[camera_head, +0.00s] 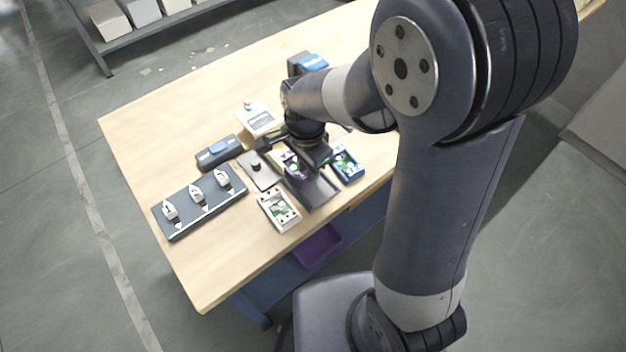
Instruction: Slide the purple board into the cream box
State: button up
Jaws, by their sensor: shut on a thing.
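My gripper (301,161) is over the right part of the workbench, shut on the purple board (293,174). The wrist and fingers hide much of the board, and I cannot tell whether it touches anything below. A cream box (270,213) lies near the bench's front edge, to the lower left of my gripper. Its open top shows green and pale parts inside. The board is apart from this box, up and to its right.
A blue box (354,177) with green parts lies right of my gripper. A dark plate (318,194) lies just below it. A grey plate with a knob (262,178), a cream device (258,118), a black case (219,152) and a switch panel (181,219) lie left. The front-left bench is clear.

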jog(key=shift+w+a+p, duration=0.1)
jog(key=shift+w+a, duration=0.4)
jog(key=shift+w, duration=0.25)
jog(key=shift+w+a+p, duration=0.15)
jog(key=shift+w+a, duration=0.35)
jog(key=shift+w, duration=0.25)
jog(key=shift+w+a+p, duration=0.1)
jog(key=shift+w+a, duration=0.4)
jog(key=shift+w, duration=0.25)
jog(key=o, duration=0.7)
jog(key=shift+o, duration=0.2)
jog(key=shift+r, duration=0.15)
jog(key=shift+s+r+p, duration=0.1)
jog(key=shift+r+p, duration=2.2)
jog(key=shift+r, duration=0.6)
